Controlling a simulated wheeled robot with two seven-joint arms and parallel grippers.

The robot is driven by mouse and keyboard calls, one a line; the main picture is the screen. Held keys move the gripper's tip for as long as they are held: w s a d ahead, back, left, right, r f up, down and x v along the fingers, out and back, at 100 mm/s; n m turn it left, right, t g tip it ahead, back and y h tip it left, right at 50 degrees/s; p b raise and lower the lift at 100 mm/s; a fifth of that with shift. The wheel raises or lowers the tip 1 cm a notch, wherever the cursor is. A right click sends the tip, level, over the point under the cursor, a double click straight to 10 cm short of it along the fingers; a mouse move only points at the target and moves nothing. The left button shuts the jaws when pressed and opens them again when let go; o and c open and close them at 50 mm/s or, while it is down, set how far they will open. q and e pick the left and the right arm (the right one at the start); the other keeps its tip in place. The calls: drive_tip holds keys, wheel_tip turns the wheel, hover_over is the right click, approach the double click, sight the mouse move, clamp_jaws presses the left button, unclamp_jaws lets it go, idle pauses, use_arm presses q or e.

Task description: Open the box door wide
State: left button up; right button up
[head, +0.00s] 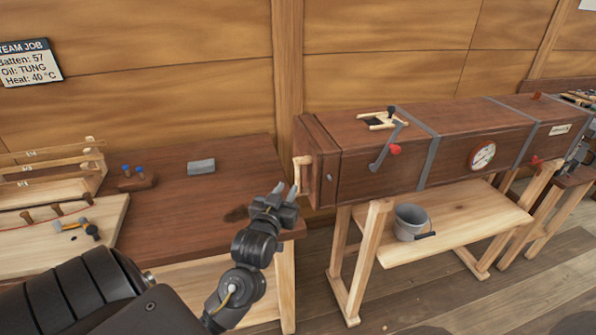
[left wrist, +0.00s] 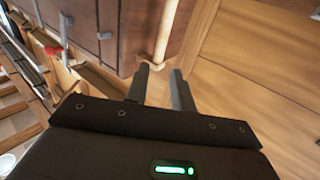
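The long dark-wood box (head: 440,150) stands on a pale trestle at the right. Its door (head: 311,140) is the panel on the box's left end and looks closed against it. A pale wooden handle (head: 303,172) stands upright on the door. My left gripper (head: 286,190) is just left of and below the handle, pointing up toward it, fingers apart and empty. In the left wrist view the handle (left wrist: 168,35) lies just beyond the open fingertips (left wrist: 161,70); I cannot tell whether they touch it. My right gripper is not in view.
A dark workbench (head: 210,195) with a grey block (head: 201,166) and pale wooden racks fills the left, close to the door side. A metal bucket (head: 411,221) stands on the shelf under the box. A lever with a red knob (head: 394,149) projects from the box front.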

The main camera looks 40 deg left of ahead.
sight(297, 172)
use_arm(q)
drive_tip(key=p+x, duration=0.2)
drive_tip(key=x, duration=0.8)
drive_tip(key=shift+w, duration=0.35)
drive_tip(key=shift+c, duration=0.3)
clamp_jaws()
